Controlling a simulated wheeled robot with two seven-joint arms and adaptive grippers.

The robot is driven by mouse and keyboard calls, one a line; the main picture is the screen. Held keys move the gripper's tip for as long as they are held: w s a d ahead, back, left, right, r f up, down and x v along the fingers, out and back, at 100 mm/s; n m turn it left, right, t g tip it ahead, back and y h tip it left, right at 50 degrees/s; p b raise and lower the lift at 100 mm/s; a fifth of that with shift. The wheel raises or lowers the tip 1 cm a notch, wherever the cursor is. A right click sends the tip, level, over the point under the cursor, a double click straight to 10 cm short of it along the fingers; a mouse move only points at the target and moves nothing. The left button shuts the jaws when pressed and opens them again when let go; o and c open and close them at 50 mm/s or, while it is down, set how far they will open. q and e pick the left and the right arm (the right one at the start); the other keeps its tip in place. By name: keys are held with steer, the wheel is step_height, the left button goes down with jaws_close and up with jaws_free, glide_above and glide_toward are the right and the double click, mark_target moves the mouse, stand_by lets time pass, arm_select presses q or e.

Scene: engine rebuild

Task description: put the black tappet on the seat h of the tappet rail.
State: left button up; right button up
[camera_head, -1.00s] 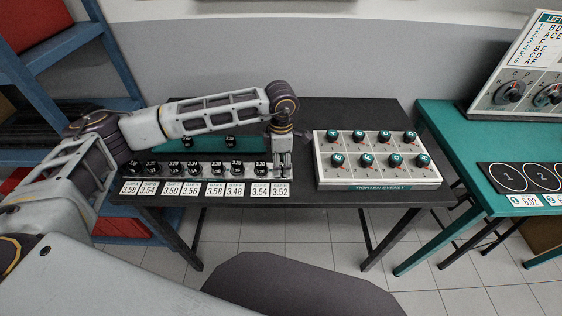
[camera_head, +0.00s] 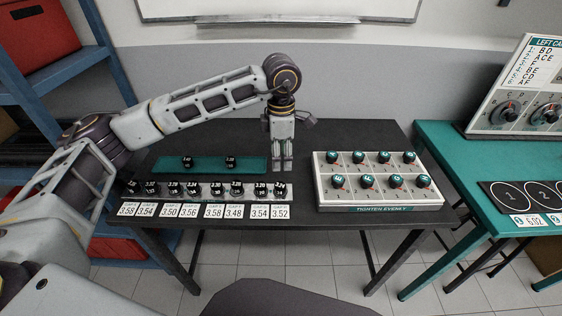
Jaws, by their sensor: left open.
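The tappet rail (camera_head: 205,192) is a long light bar on the black table, with a row of black tappets and number cards along its front. A black tappet (camera_head: 280,189) sits upright on its rightmost seat, behind the card reading 3.52. The seat letters are too small to read, so I cannot tell for sure that this is seat h. My left gripper (camera_head: 282,168) is open and empty, pointing down just above and behind that tappet, apart from it. My right gripper is not in view.
A green tray (camera_head: 208,169) with two black tappets stands behind the rail. To the right is a white box (camera_head: 378,196) with several teal-topped knobs. A green table (camera_head: 450,165) with a dial panel stands further right. The black table between rail and box is clear.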

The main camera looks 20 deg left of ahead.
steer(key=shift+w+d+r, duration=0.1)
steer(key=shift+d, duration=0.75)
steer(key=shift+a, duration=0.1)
